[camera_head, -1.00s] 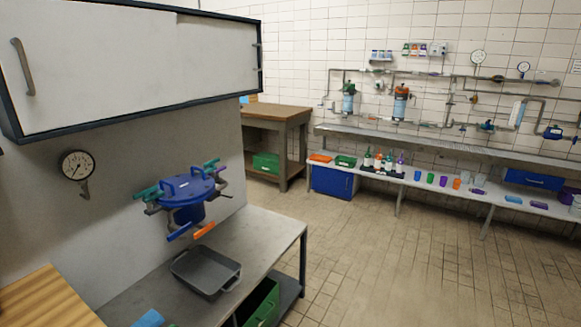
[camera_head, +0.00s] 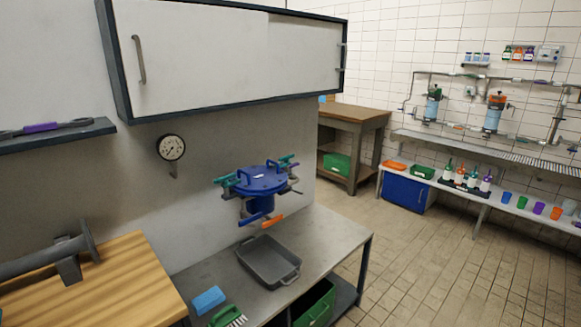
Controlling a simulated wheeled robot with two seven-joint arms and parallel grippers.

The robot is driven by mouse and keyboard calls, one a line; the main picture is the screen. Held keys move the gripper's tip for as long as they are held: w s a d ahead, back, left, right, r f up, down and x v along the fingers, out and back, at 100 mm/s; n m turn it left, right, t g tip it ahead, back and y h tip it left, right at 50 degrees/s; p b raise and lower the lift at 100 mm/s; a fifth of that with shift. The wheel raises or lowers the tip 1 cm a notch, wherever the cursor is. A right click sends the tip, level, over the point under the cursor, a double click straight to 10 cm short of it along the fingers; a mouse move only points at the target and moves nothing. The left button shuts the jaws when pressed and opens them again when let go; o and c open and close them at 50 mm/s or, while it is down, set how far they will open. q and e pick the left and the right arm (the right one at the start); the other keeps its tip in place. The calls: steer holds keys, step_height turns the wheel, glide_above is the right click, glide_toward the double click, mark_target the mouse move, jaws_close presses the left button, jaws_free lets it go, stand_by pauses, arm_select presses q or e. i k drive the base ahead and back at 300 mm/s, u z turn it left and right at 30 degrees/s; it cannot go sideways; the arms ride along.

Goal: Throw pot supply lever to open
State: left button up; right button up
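A blue lidded pot (camera_head: 262,182) is mounted by the wall above the metal bench. Several handles stick out around it: teal ones at its left and back right, a blue lever (camera_head: 252,219) at its lower front, and an orange lever (camera_head: 272,221) beside that. Which of these is the pot supply lever I cannot tell. Neither of my grippers shows in the head view.
A grey tray (camera_head: 268,262) lies on the metal bench (camera_head: 335,238) below the pot. A white wall cabinet (camera_head: 225,45) overhangs the bench. A round gauge (camera_head: 171,148) hangs left of the pot. A wooden worktop (camera_head: 130,285) is at lower left. Tiled floor (camera_head: 430,265) is clear at right.

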mark_target(295, 165)
steer(key=z, duration=0.55)
steer(key=k, duration=1.3)
steer(key=z, duration=0.8)
steer(key=i, duration=0.9)
steer(key=z, duration=0.35)
steer(key=i, duration=2.25)
steer(key=u, duration=0.4)
steer(key=i, duration=1.5)
steer(key=u, duration=1.75)
steer(key=i, duration=1.2)
steer(key=u, duration=0.95)
